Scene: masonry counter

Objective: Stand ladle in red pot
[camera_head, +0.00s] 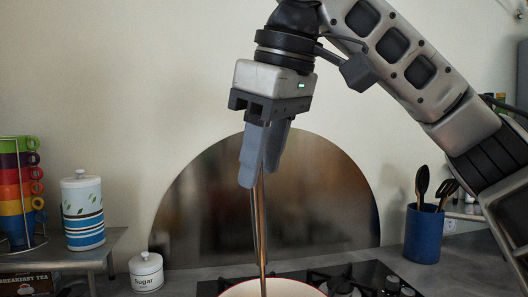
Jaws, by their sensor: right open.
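The ladle's long thin copper-and-grey handle (261,230) stands nearly upright in the lower middle. Its lower end runs in front of or into the pot and leaves the frame at the bottom, so its bowl is hidden. The red pot (236,287) shows only as a pale inside with a thin red rim at the bottom edge. My right gripper (261,180) points down at the top of the handle, its jaws open, with the handle's upper end between or just behind the fingertips. My left gripper is out of view.
A dark hob (375,276) lies under the pot. A blue utensil crock (423,234) stands at right. A white sugar jar (146,272), a striped canister (83,212) and a rack of coloured mugs (15,190) stand at left. A metal arched panel (330,205) is behind.

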